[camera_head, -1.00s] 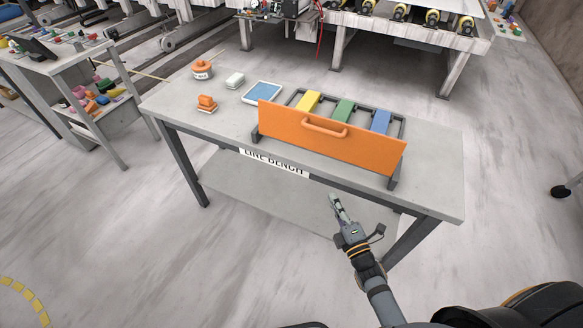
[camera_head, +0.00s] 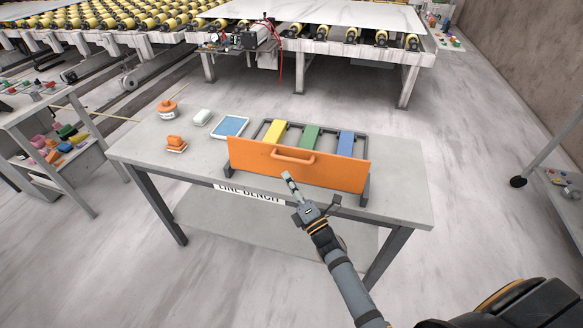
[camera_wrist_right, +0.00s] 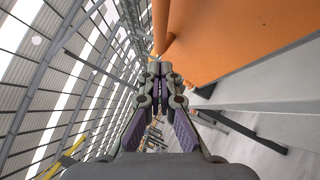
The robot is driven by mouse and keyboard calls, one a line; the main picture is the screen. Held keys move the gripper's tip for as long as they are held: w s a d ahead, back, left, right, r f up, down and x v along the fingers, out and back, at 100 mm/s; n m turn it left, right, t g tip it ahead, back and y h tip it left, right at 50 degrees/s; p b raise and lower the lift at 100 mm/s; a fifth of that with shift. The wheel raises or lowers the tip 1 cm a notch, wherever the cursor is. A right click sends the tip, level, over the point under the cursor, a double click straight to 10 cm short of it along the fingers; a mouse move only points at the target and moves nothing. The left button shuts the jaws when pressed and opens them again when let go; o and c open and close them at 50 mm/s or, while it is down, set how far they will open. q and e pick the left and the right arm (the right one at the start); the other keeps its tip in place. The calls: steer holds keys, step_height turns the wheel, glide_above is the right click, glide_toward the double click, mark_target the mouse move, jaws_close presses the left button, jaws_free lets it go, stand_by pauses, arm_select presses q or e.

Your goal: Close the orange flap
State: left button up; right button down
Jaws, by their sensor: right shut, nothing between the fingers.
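The orange flap (camera_head: 335,173) stands upright along the front of a dark rack on the bench, its handle (camera_head: 293,155) facing me. My right gripper (camera_head: 288,177) is shut and empty, in front of the flap and just below the handle in the head view. In the right wrist view the shut fingertips (camera_wrist_right: 160,72) are close beside the flap (camera_wrist_right: 235,40), and an orange bar, which looks like the handle (camera_wrist_right: 160,25), is just beyond them. I cannot tell whether they touch. My left gripper is not in view.
The rack holds yellow (camera_head: 274,131), green (camera_head: 309,138) and blue (camera_head: 345,143) blocks behind the flap. A blue-topped tray (camera_head: 230,126), a white item (camera_head: 201,117) and orange items (camera_head: 176,143) lie on the left of the bench (camera_head: 400,203). The bench's right end is clear.

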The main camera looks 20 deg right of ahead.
mark_target(295, 162)
steer(key=shift+w+d+r+p, duration=0.3)
steer(key=shift+w+d+r, duration=0.25)
steer(key=shift+w+d, duration=0.3)
steer(key=shift+a, duration=0.15)
steer(key=w+d+r+m+g+h+p, duration=0.1)
steer(key=m+p, duration=0.1)
steer(key=p, duration=0.2)
steer(key=shift+w+r, duration=0.4)
steer(key=shift+w+d+r+m+g+p, duration=0.1)
steer(key=shift+w+d+m+g+p, duration=0.25)
steer(key=shift+g+p, duration=0.2)
steer(key=shift+m+g+h, duration=0.3)
steer(key=shift+m+g, duration=0.25)
steer(key=shift+m, duration=0.1)
steer(key=shift+w+d+f+b, duration=0.7)
steer(key=shift+w+d, duration=0.45)
steer(key=shift+w, duration=0.55)
steer(key=shift+w+d+f+b, duration=0.55)
steer(key=shift+w+d+f, duration=0.5)
steer(key=shift+w, duration=0.6)
steer(key=shift+w+d+f+b, duration=0.65)
steer(key=shift+w+d, duration=0.55)
steer(key=shift+w, duration=0.5)
